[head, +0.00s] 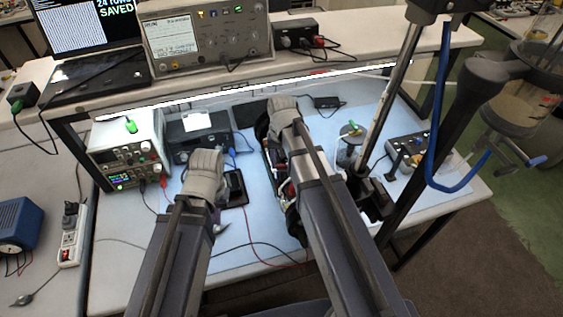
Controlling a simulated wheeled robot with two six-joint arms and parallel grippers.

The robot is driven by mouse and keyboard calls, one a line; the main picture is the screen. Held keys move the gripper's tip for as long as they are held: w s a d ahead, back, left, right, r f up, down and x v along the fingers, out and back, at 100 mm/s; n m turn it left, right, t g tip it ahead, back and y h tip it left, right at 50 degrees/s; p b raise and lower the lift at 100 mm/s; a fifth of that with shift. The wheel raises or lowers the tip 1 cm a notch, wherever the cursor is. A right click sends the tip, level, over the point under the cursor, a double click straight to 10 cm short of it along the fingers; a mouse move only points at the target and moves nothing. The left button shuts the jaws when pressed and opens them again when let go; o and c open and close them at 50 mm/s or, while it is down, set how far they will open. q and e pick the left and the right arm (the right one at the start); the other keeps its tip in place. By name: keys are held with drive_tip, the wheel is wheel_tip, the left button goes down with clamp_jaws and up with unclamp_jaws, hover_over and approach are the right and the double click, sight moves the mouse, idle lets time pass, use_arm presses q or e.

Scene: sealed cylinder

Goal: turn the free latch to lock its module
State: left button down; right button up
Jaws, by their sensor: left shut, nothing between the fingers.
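A sealed-cylinder assembly with black end rings (295,222) and modules between them lies on the light blue mat (260,228). My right arm covers much of it. The free latch cannot be made out. My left gripper (206,165) is left of the assembly, apart from it in the picture, shut and empty. My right gripper (284,108) is over the far end of the assembly. Its fingertips are hidden, so I cannot tell whether it is open or touches anything.
A power supply (128,158) and a dark box (200,135) stand left of the assembly. A glass jar (350,148) and a switch box (408,150) are to the right. A metal pole (395,80) rises there. Thin cables cross the front of the mat.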

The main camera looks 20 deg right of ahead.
sight(282, 165)
clamp_jaws()
drive_tip(key=shift+n, duration=1.8)
drive_tip(key=o, duration=0.5)
unclamp_jaws()
drive_tip(key=shift+r, duration=0.15)
wheel_tip(282, 165, up, 8)
drive_tip(key=p, duration=0.8)
drive_tip(key=shift+f, duration=0.2)
